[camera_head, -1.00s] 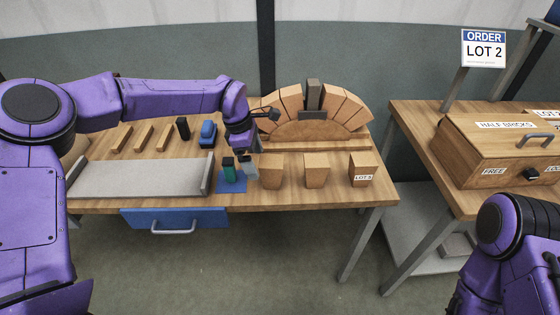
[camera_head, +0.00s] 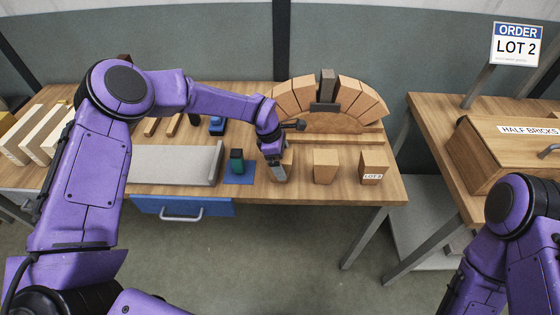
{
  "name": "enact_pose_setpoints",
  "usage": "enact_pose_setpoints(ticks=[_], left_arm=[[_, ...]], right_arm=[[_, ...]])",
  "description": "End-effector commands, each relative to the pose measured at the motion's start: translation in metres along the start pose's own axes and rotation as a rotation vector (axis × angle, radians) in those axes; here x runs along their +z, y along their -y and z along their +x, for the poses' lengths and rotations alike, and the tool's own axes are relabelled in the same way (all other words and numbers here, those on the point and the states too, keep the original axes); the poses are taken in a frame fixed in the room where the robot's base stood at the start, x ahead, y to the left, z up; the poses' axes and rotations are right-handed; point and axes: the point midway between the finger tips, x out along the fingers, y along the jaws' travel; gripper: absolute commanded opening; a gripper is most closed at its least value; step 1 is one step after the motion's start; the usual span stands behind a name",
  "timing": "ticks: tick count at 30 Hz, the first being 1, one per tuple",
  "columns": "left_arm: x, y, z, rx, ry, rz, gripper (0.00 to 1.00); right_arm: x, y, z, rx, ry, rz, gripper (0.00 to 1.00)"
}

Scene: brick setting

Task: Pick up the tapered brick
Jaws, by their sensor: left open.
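Three tapered tan bricks stand in a row on the workbench: a left one (camera_head: 287,160), a middle one (camera_head: 325,167) and a right one (camera_head: 374,166) with a small LOT label that is hard to read. My left gripper (camera_head: 278,174) is open and points down at the left brick, overlapping its front left side. I cannot tell whether the fingers touch it or straddle it. Part of that brick is hidden behind the gripper. My right arm shows at the lower right, but its gripper is out of view.
A brick arch (camera_head: 326,100) with a grey keystone stands behind the row. A dark green object (camera_head: 237,162) sits on a blue mat (camera_head: 239,178), left of the gripper, beside a grey tray (camera_head: 170,165). A half-bricks box (camera_head: 500,150) is on the right table.

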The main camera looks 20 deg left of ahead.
Motion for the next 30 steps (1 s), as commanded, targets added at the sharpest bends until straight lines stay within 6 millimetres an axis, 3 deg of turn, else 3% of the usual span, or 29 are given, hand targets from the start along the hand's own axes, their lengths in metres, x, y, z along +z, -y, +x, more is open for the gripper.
enact_pose_setpoints(ticks=[5,6,12,23,27,30], left_arm=[[-0.001,0.000,0.001,0.001,0.000,-0.002,0.98],[-0.001,0.000,0.001,0.001,0.000,-0.002,0.91],[-0.001,0.000,0.001,0.001,0.000,-0.002,0.31],[0.001,-0.001,-0.006,0.004,0.004,-0.002,0.31],[0.007,-0.001,-0.029,0.008,0.006,-0.001,0.31],[0.005,0.021,-0.060,0.007,0.008,-0.001,0.31]], right_arm=[[0.001,0.000,0.001,0.000,0.001,0.000,0.43],[0.001,0.000,0.001,0.000,0.001,0.000,0.43],[0.001,0.000,0.001,0.000,0.000,0.000,0.43],[0.003,0.001,0.008,0.000,0.000,0.000,0.43],[0.011,0.002,0.026,0.000,0.000,0.000,0.43],[0.013,0.003,0.032,0.000,0.000,0.000,0.43]])
